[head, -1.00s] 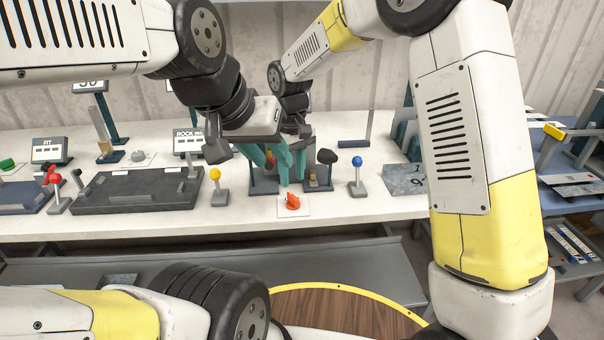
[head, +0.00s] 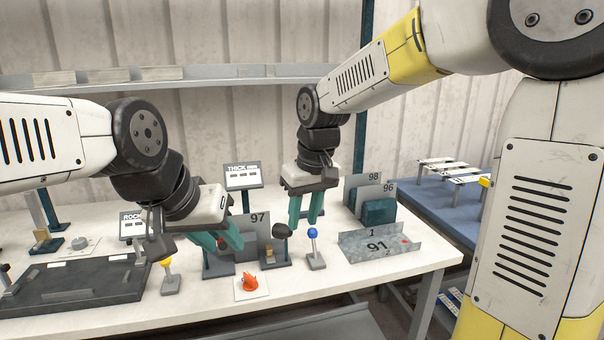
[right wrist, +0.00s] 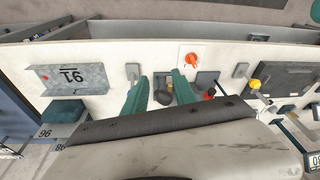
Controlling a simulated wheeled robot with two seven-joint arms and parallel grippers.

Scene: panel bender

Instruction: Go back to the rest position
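My left gripper (head: 222,240) hangs in the head view above the bench, left of the plate marked 97 (head: 258,226). Its teal fingers are apart and I see nothing between them. My right gripper (head: 306,222) points down over the bench, behind the blue-knobbed lever (head: 313,234). Its two teal fingers are clearly apart and empty, and the right wrist view (right wrist: 160,92) also shows a gap between them. Neither gripper appears to touch anything.
A bent metal sheet marked 91 (head: 368,246) lies at the bench's right. Plates marked 98 and 96 (head: 380,191) stand behind it. An orange knob (head: 250,281) sits at the front, a yellow-knobbed lever (head: 168,276) left of it. A dark bed (head: 75,280) lies left; a shelf (head: 230,76) runs above.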

